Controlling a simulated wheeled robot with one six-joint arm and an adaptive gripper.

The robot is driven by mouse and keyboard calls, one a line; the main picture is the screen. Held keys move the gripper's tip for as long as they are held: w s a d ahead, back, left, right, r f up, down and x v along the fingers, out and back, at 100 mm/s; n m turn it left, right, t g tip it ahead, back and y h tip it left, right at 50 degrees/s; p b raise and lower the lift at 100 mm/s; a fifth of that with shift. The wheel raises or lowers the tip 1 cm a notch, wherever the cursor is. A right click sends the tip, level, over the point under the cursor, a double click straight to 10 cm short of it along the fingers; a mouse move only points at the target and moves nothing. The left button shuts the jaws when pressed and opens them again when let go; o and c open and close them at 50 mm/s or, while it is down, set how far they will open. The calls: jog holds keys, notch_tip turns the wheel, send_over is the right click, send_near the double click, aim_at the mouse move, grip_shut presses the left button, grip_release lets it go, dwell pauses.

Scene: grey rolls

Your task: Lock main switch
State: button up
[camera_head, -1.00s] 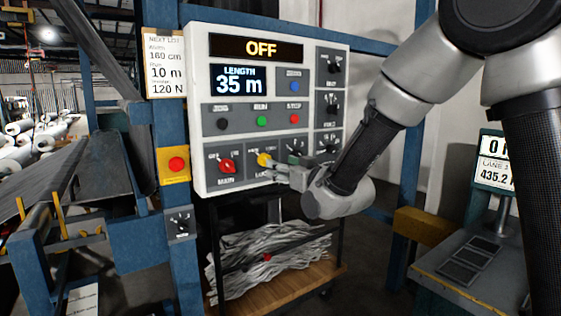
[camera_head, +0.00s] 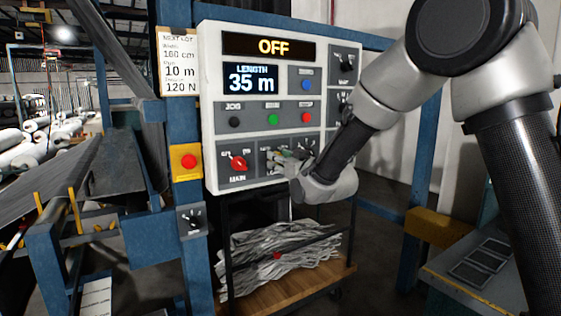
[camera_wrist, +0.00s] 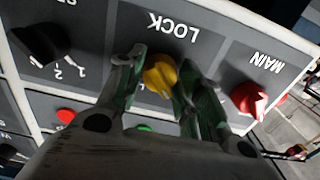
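The yellow LOCK knob (camera_wrist: 160,75) sits on the grey panel in the wrist view, between my two fingers. My gripper (camera_wrist: 160,82) has one finger on each side of the knob, and both appear to touch it. In the head view my gripper (camera_head: 287,156) is at the lower middle of the control box (camera_head: 211,110) and covers most of the knob. The red MAIN switch (camera_head: 238,162) is just left of it and shows on the right in the wrist view (camera_wrist: 248,98). The display (camera_head: 270,46) reads OFF.
Black knobs (camera_head: 346,62) line the box's right side; one black knob (camera_wrist: 40,43) is near my gripper. Green (camera_head: 272,119) and red (camera_head: 306,117) buttons sit above. A red emergency button (camera_head: 189,162) is on the blue post. A cart with grey strips (camera_head: 275,255) stands below.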

jog(key=c, duration=0.4)
jog(key=shift+m, duration=0.3)
jog(key=m, duration=0.3)
jog(key=shift+m, duration=0.3)
jog(key=m, duration=0.4)
jog(key=shift+m, duration=0.3)
jog(key=m, duration=0.4)
jog(key=shift+m, duration=2.5)
